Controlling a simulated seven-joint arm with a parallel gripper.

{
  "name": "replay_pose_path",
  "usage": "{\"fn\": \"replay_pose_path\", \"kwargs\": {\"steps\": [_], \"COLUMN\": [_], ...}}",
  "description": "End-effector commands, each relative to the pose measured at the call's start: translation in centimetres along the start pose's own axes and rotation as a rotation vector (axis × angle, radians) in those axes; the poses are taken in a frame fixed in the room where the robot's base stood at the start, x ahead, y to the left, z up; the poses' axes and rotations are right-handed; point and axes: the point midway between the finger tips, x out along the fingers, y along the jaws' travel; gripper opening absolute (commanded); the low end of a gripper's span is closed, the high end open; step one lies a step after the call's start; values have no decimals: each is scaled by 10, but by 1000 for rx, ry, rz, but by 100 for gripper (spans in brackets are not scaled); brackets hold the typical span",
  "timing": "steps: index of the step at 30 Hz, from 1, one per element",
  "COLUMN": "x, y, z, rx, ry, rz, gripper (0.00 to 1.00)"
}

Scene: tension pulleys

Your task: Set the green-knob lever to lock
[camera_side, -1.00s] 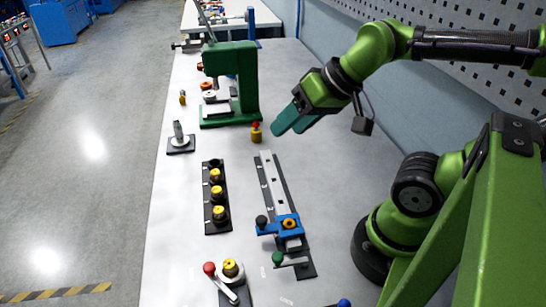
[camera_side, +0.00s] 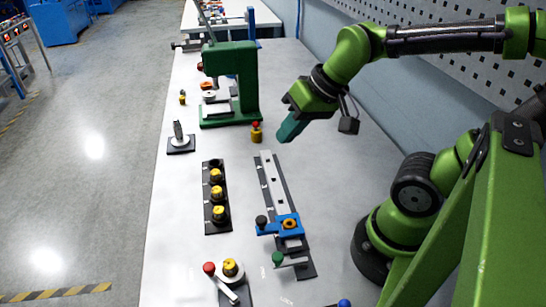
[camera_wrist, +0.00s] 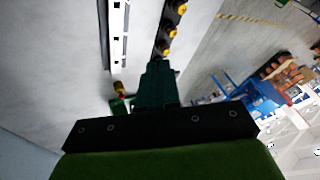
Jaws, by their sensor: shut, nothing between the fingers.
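The green-knob lever (camera_side: 279,258) is at the near end of the rail plate, its green knob at the left end of a short pale bar that points right. A blue slider block (camera_side: 287,226) with a black knob and a yellow-orange centre sits on the rail just behind it. My gripper (camera_side: 283,137) is shut and empty. It is held above the table near the far end of the rail, well away from the lever. In the wrist view the shut fingers (camera_wrist: 158,75) point over the table; the lever is not seen there.
A green press (camera_side: 245,85) stands at the back. A small yellow post with a red top (camera_side: 256,132) stands near my gripper. A black plate with yellow pulleys (camera_side: 215,228) lies left of the rail. A red-knob lever (camera_side: 210,268) is at the front. The table right of the rail is clear.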

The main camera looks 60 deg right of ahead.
Motion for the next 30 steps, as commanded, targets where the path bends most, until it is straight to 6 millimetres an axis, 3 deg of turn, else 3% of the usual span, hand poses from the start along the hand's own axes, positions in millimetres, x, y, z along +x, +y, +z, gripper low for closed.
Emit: {"fn": "replay_pose_path", "kwargs": {"steps": [9,18,22,30], "x": [58,97,103,92], "y": [17,21,16,2], "z": [7,22,25,25], "rx": [233,507,611,683], "ry": [-391,-775,-902,-979], "rz": [125,224,249,246], "gripper": [0,0,0,0]}}
